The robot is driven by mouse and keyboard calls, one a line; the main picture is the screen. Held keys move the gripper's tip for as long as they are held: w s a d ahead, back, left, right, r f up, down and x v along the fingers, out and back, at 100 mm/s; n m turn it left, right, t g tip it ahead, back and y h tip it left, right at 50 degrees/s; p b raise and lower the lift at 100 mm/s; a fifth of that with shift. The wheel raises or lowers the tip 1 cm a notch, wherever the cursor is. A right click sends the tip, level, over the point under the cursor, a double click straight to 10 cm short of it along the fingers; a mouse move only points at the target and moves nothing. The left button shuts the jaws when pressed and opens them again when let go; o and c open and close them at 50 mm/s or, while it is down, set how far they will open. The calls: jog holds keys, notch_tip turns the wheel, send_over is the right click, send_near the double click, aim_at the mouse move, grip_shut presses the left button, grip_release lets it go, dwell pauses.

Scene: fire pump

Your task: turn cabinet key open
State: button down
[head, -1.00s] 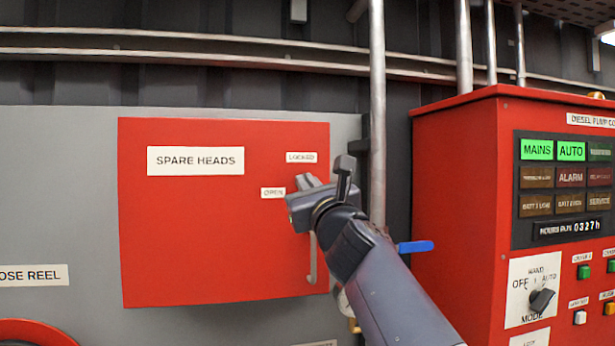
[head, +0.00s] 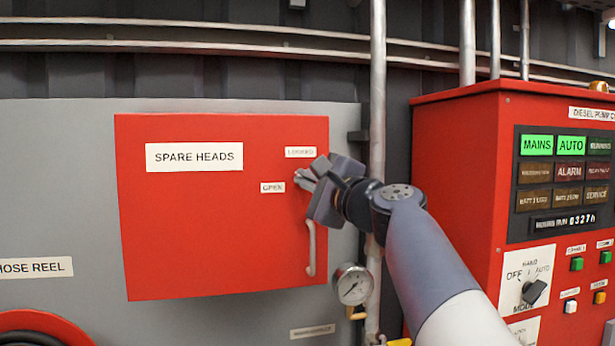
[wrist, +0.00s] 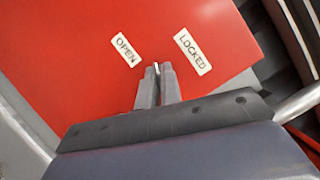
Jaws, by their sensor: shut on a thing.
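The red cabinet (head: 200,230), labelled SPARE HEADS, is closed on the grey wall panel. Its LOCKED label (head: 300,152) is above its OPEN label (head: 272,187) near the door's right edge. My gripper (head: 303,180) is at the lock beside these labels. In the wrist view my gripper (wrist: 157,80) is shut on the small metal key (wrist: 156,68), of which only a thin pale tip shows between the fingers. The wrist view shows the OPEN label (wrist: 125,50) left of the fingers and the LOCKED label (wrist: 193,52) to the right. The lock face is hidden.
A door handle (head: 311,248) is just below my gripper. A pressure gauge (head: 352,285) and a vertical pipe (head: 377,90) stand right of the cabinet. The red pump control panel (head: 455,180) is further right, close to my arm.

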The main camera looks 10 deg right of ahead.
jog(key=shift+n+g+p, duration=0.55)
jog(key=shift+n+g, duration=0.25)
jog(key=shift+n, duration=1.3)
jog(key=c, duration=1.6)
grip_release()
jog(key=b+v, duration=0.3)
jog(key=v, duration=0.8)
jog(key=shift+a, duration=0.1)
